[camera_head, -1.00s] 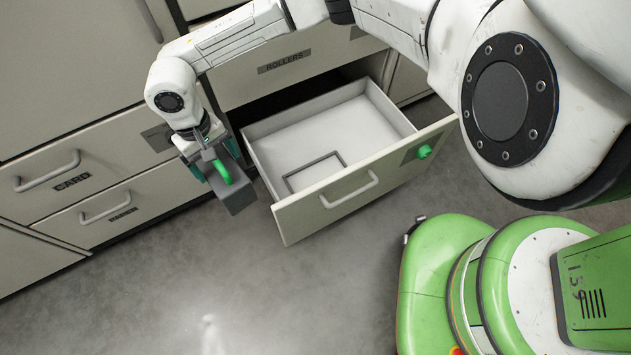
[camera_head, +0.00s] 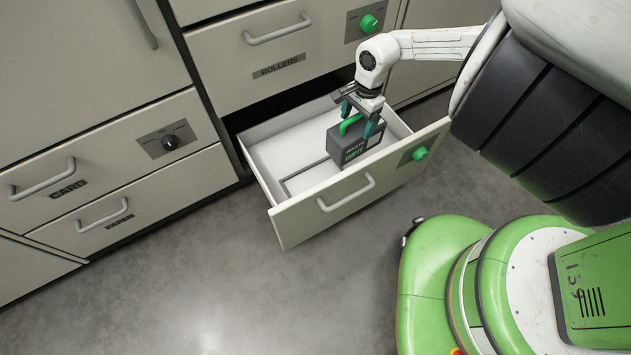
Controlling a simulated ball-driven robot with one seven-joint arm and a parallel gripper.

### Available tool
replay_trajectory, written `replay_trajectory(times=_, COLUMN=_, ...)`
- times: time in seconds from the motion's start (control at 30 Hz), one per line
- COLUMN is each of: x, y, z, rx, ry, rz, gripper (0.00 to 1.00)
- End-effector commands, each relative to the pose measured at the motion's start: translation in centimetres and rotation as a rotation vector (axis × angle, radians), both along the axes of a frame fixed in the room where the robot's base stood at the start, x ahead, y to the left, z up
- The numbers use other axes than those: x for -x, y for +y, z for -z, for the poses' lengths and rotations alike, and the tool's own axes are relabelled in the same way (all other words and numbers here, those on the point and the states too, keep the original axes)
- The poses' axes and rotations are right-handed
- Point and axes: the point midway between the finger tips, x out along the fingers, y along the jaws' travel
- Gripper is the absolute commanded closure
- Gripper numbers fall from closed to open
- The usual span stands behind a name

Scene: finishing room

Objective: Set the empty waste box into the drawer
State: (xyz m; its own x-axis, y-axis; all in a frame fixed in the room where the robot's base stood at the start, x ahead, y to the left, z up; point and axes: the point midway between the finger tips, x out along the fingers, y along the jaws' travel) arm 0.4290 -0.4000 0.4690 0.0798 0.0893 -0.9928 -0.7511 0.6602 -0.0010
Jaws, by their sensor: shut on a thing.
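The waste box (camera_head: 350,145) is a small dark grey box with a green handle and green lettering on its front. My gripper (camera_head: 353,122) is shut on its green handle from above. The box is over the right part of the open drawer (camera_head: 270,160), inside its walls as seen from here. I cannot tell whether its bottom touches the drawer floor.
The drawer front has a bar handle (camera_head: 347,193) and a green knob (camera_head: 419,153). A closed drawer labelled ROLLERS (camera_head: 279,66) sits above. Closed drawers, one labelled CARD (camera_head: 67,189), stand at left. The grey floor (camera_head: 190,280) in front is clear.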

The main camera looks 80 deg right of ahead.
Motion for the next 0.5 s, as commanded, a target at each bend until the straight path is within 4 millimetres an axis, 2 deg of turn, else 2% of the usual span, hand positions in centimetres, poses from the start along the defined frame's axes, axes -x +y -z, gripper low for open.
replay_trajectory(times=0.07, x=0.7, y=-0.1, z=0.2, rx=0.0, ry=-0.003, rz=0.036, gripper=0.73)
replay_trajectory(times=0.17, x=0.3, y=0.4, z=0.8, rx=-0.003, ry=-0.004, rz=0.05, gripper=0.73)
replay_trajectory(times=0.5, x=-6.0, y=4.2, z=4.2, rx=-0.004, ry=-0.006, rz=0.047, gripper=0.73)
